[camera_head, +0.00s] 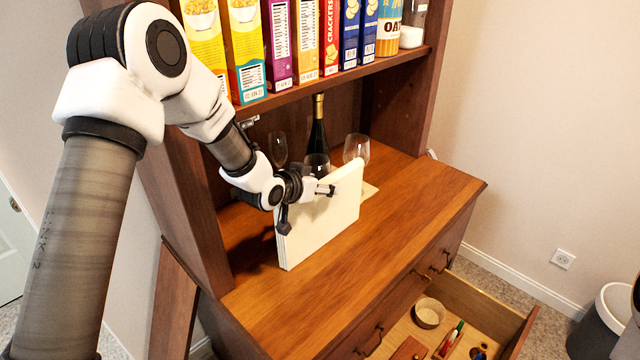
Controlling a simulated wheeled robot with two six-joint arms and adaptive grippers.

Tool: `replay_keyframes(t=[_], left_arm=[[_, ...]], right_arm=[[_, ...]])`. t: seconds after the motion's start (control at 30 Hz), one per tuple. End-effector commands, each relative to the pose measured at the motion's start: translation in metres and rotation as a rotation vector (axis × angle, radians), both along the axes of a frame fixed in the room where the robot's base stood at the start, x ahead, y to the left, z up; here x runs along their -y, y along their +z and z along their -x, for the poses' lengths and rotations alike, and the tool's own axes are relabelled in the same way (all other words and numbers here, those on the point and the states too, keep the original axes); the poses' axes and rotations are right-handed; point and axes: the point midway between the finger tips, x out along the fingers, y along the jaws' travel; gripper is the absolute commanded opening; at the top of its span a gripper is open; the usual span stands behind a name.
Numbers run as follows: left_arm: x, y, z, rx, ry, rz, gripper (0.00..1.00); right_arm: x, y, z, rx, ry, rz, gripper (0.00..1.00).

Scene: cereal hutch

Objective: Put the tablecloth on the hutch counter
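The tablecloth, a cream-white folded slab (325,222), stands upright on its edge on the wooden hutch counter (385,245). Its broad face is toward the front right. My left gripper (305,205) is at the upper left part of the tablecloth. Its two dark fingertips are spread apart, one over the upper face and one by the left edge, so it looks open. Whether it touches the cloth is unclear.
Behind the cloth stand a dark bottle (318,130) and several wine glasses, one of them a clear glass (356,149). Cereal boxes (306,45) line the shelf above. The counter's front and right are clear.

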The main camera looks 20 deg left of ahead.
Motion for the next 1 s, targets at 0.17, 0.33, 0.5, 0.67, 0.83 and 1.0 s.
replay_keyframes(t=[0.17,0.33,0.5,0.67,0.83,1.0], left_arm=[[0.000,0.001,0.000,0.000,0.000,0.000,0.64],[-0.003,0.009,0.011,0.001,0.002,0.002,0.64],[-0.009,0.029,0.046,0.003,0.003,0.007,0.64],[-0.015,0.049,0.081,0.004,0.001,0.007,0.64],[-0.019,0.059,0.101,0.001,0.001,0.003,0.64],[-0.019,0.061,0.104,0.000,0.000,0.000,0.64]], right_arm=[[0.000,0.000,0.000,0.000,0.000,0.000,0.67],[0.000,-0.001,0.000,0.000,0.000,0.000,0.67],[0.000,-0.004,0.000,0.000,0.000,0.000,0.67],[0.000,-0.005,0.000,0.000,0.000,0.000,0.67],[0.000,-0.004,0.000,0.000,0.000,0.000,0.67],[0.000,-0.004,0.000,0.000,0.000,0.000,0.67]])
